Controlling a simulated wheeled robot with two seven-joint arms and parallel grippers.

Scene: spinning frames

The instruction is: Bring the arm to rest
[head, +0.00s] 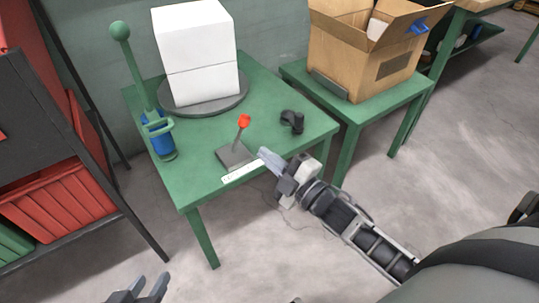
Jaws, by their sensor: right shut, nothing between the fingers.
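My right gripper (266,155) is shut and empty at the front edge of the green table (278,88). Its arm reaches in from the lower right. The gripper's tip is close to the lever box, and I cannot tell whether they touch. My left gripper (151,288) shows at the bottom edge, low and well in front of the table, with its two fingers apart and nothing seen between them. The rest of the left arm is out of view.
A red-knobbed lever (243,122), a small black object (292,121), a white box (200,60) on a dark round plate (205,108) and a green post (138,75) stand on the table. A cardboard box (350,60) is at right, a rack with red bins (58,205) at left.

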